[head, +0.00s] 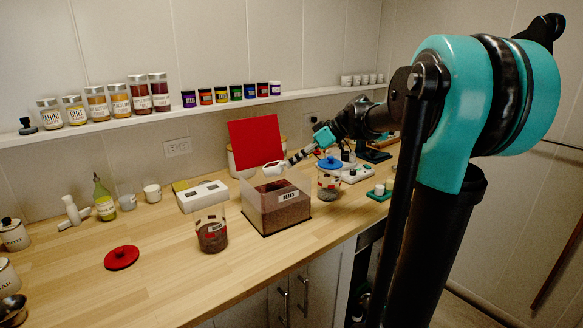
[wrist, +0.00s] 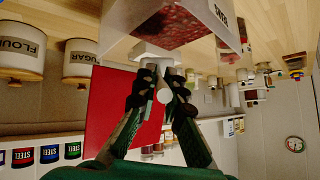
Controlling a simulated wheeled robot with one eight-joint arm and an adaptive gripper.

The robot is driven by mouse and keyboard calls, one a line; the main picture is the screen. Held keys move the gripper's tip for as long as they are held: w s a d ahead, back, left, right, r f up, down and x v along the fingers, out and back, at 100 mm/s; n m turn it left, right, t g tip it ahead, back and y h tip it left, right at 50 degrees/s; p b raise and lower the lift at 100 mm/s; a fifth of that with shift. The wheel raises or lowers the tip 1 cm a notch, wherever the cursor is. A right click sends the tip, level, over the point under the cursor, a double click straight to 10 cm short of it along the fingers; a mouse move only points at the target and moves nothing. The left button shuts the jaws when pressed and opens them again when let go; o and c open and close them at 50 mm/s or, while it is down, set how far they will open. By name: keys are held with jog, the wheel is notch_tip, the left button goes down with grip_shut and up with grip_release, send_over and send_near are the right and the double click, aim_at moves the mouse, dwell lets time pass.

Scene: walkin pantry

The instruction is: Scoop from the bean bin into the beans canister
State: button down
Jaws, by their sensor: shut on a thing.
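The clear bean bin (head: 276,208) stands on the counter with dark reddish beans in it and its red lid (head: 254,141) raised at the back. My gripper (head: 290,161) is shut on the handle of a white scoop (head: 272,168), above the bin's back part. The wrist view, turned over, shows my gripper (wrist: 163,82), the scoop (wrist: 151,53) and the bin with beans (wrist: 176,22). I cannot tell whether the scoop holds beans. A clear open canister (head: 212,232) with dark contents stands left of the bin; its label is too small to read. A red round lid (head: 121,258) lies further left.
A blue-lidded canister (head: 329,184) stands close right of the bin. A white two-part device (head: 202,196) and bottles stand behind the open canister. A jar shelf (head: 175,116) runs along the wall.

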jog(key=shift+s+d+r+t+y, duration=0.15)
jog(key=shift+d+r+y, duration=0.15)
jog(key=shift+r, duration=0.25)
jog(key=shift+d+r+t+y, duration=0.1)
jog(key=shift+d+r+y, duration=0.1)
jog(key=shift+r+y, duration=0.3)
jog(key=shift+s+d+r+t+y, duration=0.15)
jog(key=shift+d+r+y, duration=0.15)
jog(key=shift+r, duration=0.3)
jog(key=shift+a, duration=0.1)
